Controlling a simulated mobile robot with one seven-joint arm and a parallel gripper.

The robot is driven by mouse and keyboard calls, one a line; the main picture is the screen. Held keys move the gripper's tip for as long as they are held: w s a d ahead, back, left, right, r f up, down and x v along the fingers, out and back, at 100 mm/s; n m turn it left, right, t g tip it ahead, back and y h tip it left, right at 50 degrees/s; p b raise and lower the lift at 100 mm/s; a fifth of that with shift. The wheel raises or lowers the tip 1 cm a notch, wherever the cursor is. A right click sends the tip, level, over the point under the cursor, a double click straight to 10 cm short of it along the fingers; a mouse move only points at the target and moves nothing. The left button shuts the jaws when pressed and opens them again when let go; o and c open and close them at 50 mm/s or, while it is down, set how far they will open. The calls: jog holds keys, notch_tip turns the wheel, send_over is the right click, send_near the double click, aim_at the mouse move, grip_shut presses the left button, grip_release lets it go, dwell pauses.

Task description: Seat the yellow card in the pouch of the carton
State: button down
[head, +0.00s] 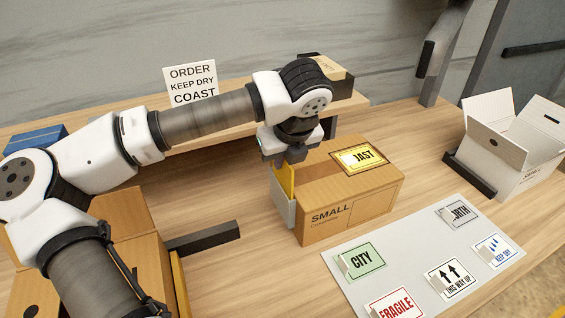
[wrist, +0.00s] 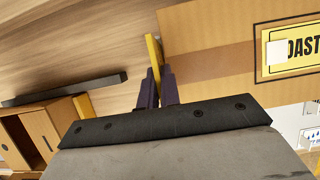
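The yellow card (head: 287,181) hangs upright at the left end of the small carton (head: 345,217). My gripper (head: 289,162) is shut on its upper part. A light grey pouch (head: 284,211) is on that end of the carton, and the card's lower part seems hidden behind its front; I cannot tell how deep it sits. In the wrist view the card (wrist: 154,55) shows nearly edge-on between the dark fingers of my gripper (wrist: 158,88), close beside the carton (wrist: 205,50). A yellow COAST label (head: 364,157) lies on the carton's top.
A sign (head: 191,83) reading ORDER, KEEP DRY, COAST stands behind. A grey mat (head: 411,257) with several labels lies in front right. An open white box (head: 508,140) stands at the right. Brown boxes and a dark bar (head: 203,239) are at the left.

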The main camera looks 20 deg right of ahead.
jog(key=shift+f, duration=1.3)
jog(key=c, duration=1.6)
grip_release()
jog(key=shift+r, duration=0.2)
jog(key=b+v, duration=0.2)
jog(key=v, duration=1)
jog(key=shift+w, duration=0.1)
